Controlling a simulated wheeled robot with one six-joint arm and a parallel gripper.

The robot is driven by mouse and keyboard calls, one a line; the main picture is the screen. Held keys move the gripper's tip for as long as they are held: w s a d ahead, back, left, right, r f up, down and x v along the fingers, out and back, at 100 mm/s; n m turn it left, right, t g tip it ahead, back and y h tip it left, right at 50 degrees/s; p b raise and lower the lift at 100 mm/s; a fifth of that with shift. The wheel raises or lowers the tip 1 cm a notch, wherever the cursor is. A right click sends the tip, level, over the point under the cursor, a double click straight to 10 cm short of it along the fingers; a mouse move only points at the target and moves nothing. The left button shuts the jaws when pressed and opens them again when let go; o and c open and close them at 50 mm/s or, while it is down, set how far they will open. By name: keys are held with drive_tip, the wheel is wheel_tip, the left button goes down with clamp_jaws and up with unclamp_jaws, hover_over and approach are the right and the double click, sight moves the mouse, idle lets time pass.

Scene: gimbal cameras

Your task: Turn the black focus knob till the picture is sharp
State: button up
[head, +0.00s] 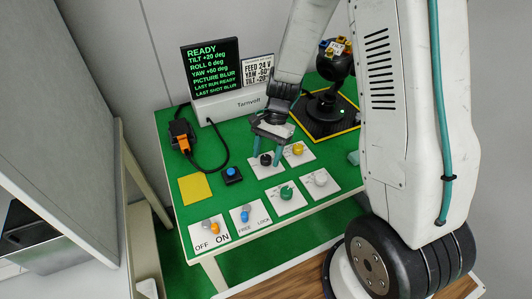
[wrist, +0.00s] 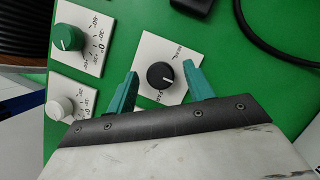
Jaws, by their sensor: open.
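The black focus knob (head: 265,159) sits on a white plate on the green table; it also shows in the wrist view (wrist: 160,75), with a white pointer line on its top. My gripper (wrist: 160,69) is open, with one teal finger on each side of the knob and a gap on both sides. In the head view my gripper (head: 265,155) points down at this plate. The black screen (head: 211,68) reads "PICTURE BLUR", "READY", "TILT +20 deg", "ROLL 0 deg" and "YAW +60 deg". The gimbal camera (head: 335,62) stands behind, partly hidden by my arm.
Close around are a yellow knob (head: 298,149), a green knob (head: 286,193) and a white knob (head: 320,179). A blue button (head: 231,173), an OFF/ON switch (head: 208,229) and a FREE/LOCK switch (head: 245,216) lie left. An orange plug (head: 182,140) has a black cable.

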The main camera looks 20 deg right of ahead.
drive_tip(key=shift+f, duration=0.1)
drive_tip(key=c, duration=1)
drive_tip(key=shift+o, duration=0.2)
drive_tip(key=shift+w+a+n+g+h, duration=0.1)
drive_tip(key=shift+n+g+h, duration=0.3)
drive_tip(key=shift+n, duration=1.05)
drive_tip(key=shift+a+n+g+h, duration=0.1)
drive_tip(key=shift+n+g+h, duration=0.3)
drive_tip(key=shift+n, duration=1.05)
drive_tip(key=o, duration=1)
drive_tip(key=shift+c, duration=0.2)
drive_tip(key=shift+d, duration=0.1)
